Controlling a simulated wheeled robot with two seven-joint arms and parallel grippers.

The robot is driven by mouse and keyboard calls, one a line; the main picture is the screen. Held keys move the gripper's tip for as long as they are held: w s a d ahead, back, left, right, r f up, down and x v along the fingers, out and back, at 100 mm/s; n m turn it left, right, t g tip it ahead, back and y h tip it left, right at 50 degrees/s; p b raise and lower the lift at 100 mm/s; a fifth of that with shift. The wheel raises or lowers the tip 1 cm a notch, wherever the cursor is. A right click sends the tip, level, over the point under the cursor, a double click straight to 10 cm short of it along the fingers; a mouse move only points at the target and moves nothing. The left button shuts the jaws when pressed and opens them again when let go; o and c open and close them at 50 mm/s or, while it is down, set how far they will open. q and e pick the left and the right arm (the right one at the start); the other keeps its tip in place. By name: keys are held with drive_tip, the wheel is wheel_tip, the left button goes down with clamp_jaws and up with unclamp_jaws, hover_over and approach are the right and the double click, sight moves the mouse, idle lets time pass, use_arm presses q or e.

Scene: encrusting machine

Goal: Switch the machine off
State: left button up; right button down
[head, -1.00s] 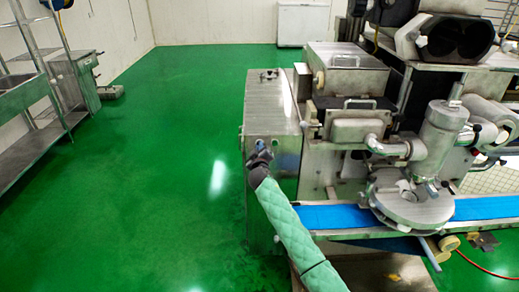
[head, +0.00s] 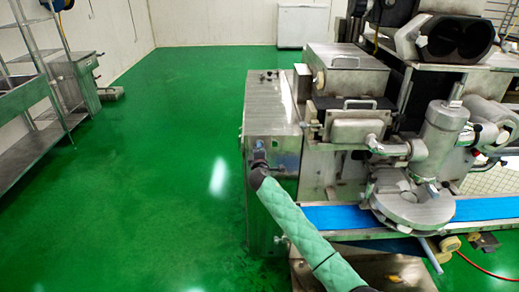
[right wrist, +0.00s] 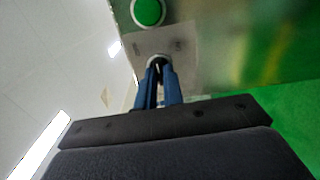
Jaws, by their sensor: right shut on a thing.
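The steel encrusting machine (head: 345,125) stands at the right in the head view, with its control cabinet (head: 272,105) at its left end. My right gripper (head: 260,149) is at the front face of this cabinet. In the right wrist view its blue fingers (right wrist: 157,72) are closed around a small knob or switch with a pale ring (right wrist: 158,60) on a grey plate. The fingertips hide most of this part, so its setting cannot be read. A green round button (right wrist: 148,12) sits just beyond it, clear of the fingers. My left gripper is not in view.
A blue conveyor belt (head: 335,216) runs along the machine's front, right of my right arm. Steel shelving and a sink bench (head: 25,95) stand at the far left. The green floor (head: 170,180) between them is clear.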

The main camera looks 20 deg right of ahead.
use_arm(q)
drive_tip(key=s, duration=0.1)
drive_tip(key=p, duration=0.1)
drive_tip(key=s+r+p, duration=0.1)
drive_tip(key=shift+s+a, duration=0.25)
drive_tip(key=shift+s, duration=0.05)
use_arm(e)
drive_tip(key=n, duration=0.7)
drive_tip(key=shift+a+f+n, duration=0.1)
drive_tip(key=shift+f+n, duration=0.1)
drive_tip(key=shift+n, duration=0.1)
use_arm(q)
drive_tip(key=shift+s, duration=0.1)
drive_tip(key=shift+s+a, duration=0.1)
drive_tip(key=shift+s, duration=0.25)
use_arm(e)
drive_tip(key=c, duration=1.5)
unclamp_jaws()
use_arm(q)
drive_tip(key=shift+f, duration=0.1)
